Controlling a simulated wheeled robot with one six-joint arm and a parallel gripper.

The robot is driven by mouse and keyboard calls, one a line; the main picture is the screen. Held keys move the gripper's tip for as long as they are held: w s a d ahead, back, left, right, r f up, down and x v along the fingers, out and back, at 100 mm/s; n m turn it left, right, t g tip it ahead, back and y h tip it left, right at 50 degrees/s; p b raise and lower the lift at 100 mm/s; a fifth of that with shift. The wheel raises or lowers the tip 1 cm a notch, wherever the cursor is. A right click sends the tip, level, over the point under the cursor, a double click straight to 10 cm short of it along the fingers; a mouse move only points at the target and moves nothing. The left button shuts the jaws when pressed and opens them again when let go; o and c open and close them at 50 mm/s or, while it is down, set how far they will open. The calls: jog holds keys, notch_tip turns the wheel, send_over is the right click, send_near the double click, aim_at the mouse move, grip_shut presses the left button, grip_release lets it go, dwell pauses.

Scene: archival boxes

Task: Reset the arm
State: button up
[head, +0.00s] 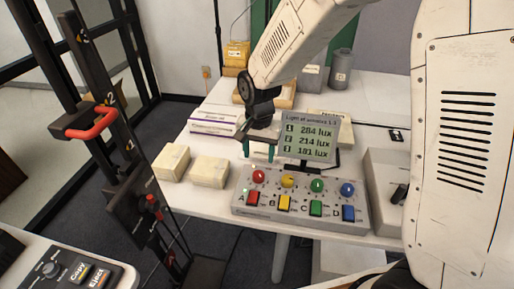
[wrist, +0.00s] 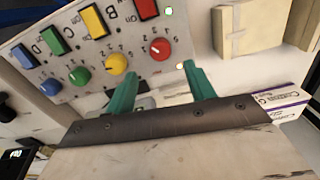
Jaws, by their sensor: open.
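My arm (head: 300,45) reaches from the upper right down over the white table (head: 195,205). My gripper (head: 258,152) is at its end, beside the left edge of the grey lux display (head: 307,139) and above the back left of the button panel (head: 242,205). In the wrist view my gripper (wrist: 160,82) shows two green fingers spread apart with nothing held between them. The panel's red knob (wrist: 160,49) and yellow knob (wrist: 116,64) appear just beyond the fingers. The fingertips' exact height above the table cannot be told.
Cream boxes (head: 171,162) (head: 209,171) stand at the table's left. A white labelled box (head: 213,120) lies behind them. Grey canisters (head: 340,69) and a yellow container (head: 236,54) are at the back. A dark post with a red handle (head: 92,122) stands at left.

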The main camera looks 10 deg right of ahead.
jog(key=shift+s+n, duration=0.1)
jog(key=shift+n, duration=0.2)
jog(key=s+d+r+n, duration=0.1)
jog(key=s+d+r, duration=0.4)
jog(key=s, duration=0.3)
jog(key=s+d+r+n+t, duration=0.1)
jog(key=s+d+r+n, duration=0.1)
jog(key=s+d+r, duration=0.2)
jog(key=s+d+r+n, duration=0.2)
jog(key=s+d+r, duration=0.3)
jog(key=s+r, duration=0.5)
jog(key=shift+s+d, duration=0.3)
jog(key=shift+s, duration=1.75)
